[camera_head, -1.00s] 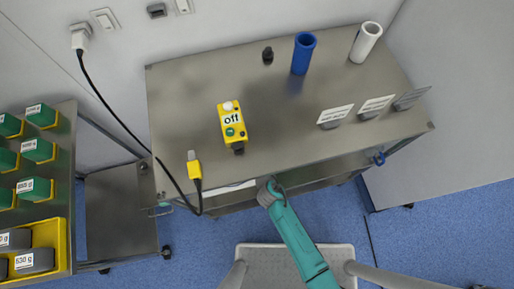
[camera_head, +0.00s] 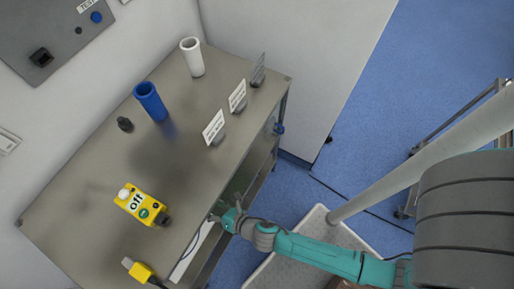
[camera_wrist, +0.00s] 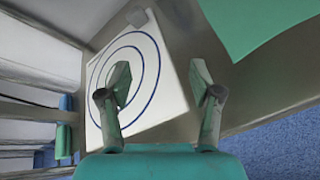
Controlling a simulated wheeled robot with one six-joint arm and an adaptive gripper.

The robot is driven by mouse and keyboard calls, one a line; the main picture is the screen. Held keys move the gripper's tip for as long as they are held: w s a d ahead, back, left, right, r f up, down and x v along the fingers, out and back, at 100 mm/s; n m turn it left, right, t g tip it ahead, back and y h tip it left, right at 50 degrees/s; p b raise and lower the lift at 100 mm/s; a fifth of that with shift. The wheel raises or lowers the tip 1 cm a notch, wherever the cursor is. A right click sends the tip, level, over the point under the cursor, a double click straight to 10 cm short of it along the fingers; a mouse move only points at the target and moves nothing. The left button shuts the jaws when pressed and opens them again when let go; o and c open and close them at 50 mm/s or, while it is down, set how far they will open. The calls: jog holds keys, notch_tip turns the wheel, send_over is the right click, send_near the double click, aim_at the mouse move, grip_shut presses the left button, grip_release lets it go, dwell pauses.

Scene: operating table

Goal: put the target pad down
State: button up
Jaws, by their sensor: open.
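The target pad (camera_wrist: 160,88) is white with blue concentric rings and lies flat on a grey surface in the wrist view. In the head view a white strip (camera_head: 191,252), probably the pad, shows below the table's front edge; the tabletop hides the rest. My gripper (camera_wrist: 160,76) is open, with its two fingers apart over the right part of the pad. I cannot tell whether the fingertips touch it. In the head view my gripper (camera_head: 229,212) is at the table's front edge, beside the strip.
The metal table (camera_head: 180,165) bears a yellow box marked "off" (camera_head: 141,205), a blue cup (camera_head: 151,102), a white cup (camera_head: 192,57) and label stands (camera_head: 214,129). A green sheet-like thing (camera_wrist: 242,22) is at the wrist view's upper right. Blue floor lies right of the table.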

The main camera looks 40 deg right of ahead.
jog(key=s+d+r+m, duration=0.4)
jog(key=s+r+m, duration=0.1)
jog(key=s+m, duration=0.25)
jog(key=s+d+r+m, duration=0.4)
jog(key=s+r+m, duration=0.1)
jog(key=s+m, duration=0.25)
jog(key=s+d+r+m+t+h, duration=0.1)
jog(key=s+r+m, duration=0.3)
jog(key=r+m, duration=0.4)
jog(key=s+d+r+m+t+h, duration=0.1)
jog(key=s+d+r+m, duration=0.3)
jog(key=r+m, duration=0.4)
jog(key=shift+s+r+m+h, duration=0.25)
jog(key=shift+r+m+h, duration=0.15)
jog(key=shift+m+h, duration=0.3)
